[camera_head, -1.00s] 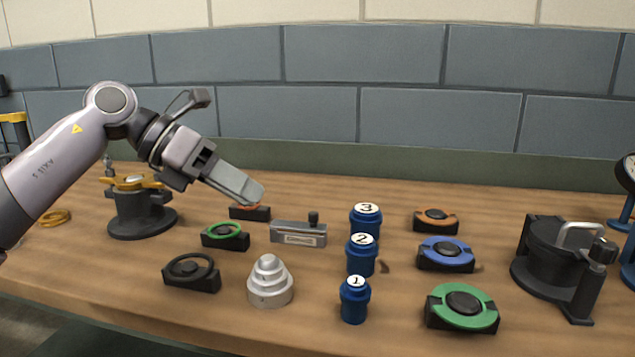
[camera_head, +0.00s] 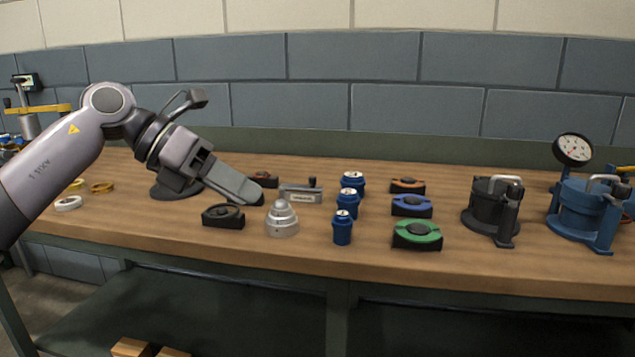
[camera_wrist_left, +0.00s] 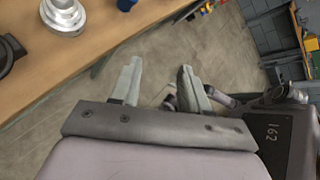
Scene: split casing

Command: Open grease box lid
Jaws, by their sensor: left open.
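A small grey metal box with a label on its front and a dark knob on top (camera_head: 300,193), which looks like the grease box, sits mid-bench. Its top looks closed, but it is small in the picture. My left gripper (camera_head: 248,193) is in the air in front of the bench, left of the box in the head view, and hides things behind it. In the left wrist view its two fingers (camera_wrist_left: 158,78) are apart with nothing between them, over the floor beside the bench edge. My right gripper is not in view.
A stepped silver cone (camera_head: 282,220) and a black ring holder (camera_head: 223,216) stand in front of the box. Numbered blue canisters (camera_head: 342,228) stand to its right, then coloured ring holders (camera_head: 417,235) and a dark pot (camera_head: 491,210). The bench front edge (camera_head: 380,268) is clear.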

